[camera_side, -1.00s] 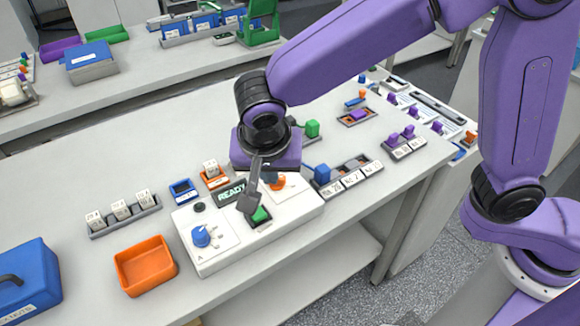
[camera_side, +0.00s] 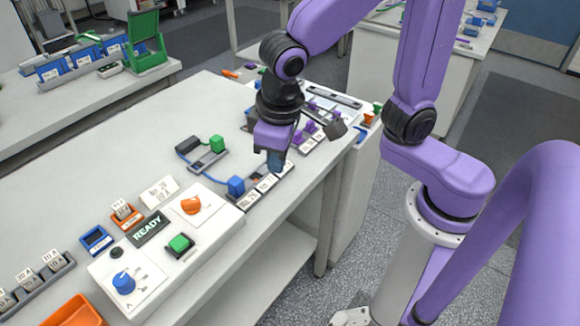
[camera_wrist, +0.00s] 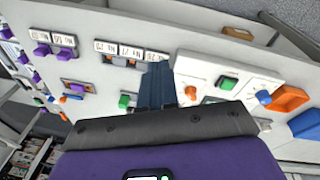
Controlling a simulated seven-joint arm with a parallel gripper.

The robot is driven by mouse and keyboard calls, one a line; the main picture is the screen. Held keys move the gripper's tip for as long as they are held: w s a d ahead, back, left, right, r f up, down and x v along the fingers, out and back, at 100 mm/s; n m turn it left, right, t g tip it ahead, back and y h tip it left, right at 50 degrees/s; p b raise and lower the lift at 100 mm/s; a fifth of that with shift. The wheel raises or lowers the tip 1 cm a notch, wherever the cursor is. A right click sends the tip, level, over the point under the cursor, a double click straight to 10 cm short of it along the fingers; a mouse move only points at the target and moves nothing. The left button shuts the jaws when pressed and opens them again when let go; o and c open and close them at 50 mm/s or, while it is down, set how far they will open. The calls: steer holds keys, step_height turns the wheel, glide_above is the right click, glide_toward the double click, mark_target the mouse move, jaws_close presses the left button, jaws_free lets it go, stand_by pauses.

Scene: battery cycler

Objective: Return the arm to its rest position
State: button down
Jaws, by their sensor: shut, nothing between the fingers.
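My gripper (camera_side: 275,160) hangs above the right part of the bench in the side view, close to the labelled rack (camera_side: 264,186) with a blue block (camera_side: 236,186). Its fingers are shut and hold nothing. In the wrist view the closed fingers (camera_wrist: 157,85) point away over the bench, with the labelled rack (camera_wrist: 130,50) just beyond them. The white cycler box (camera_side: 165,245) stands to the left in the side view, with a READY display (camera_side: 149,230), a green button (camera_side: 180,243), an orange knob (camera_side: 190,204) and a blue knob (camera_side: 124,282).
A green block (camera_side: 216,143) on a small base with a blue cable lies behind the rack. Purple pieces (camera_side: 309,127) stand in holders at the bench's right end. An orange tray (camera_side: 75,313) is at the lower left.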

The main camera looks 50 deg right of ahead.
steer(key=s+d+n+g+y, duration=0.1)
steer(key=s+d+n, duration=0.7)
steer(key=s+d, duration=0.3)
steer(key=shift+s+d+f, duration=0.3)
steer(key=shift+s+f, duration=0.05)
steer(key=shift+s, duration=0.15)
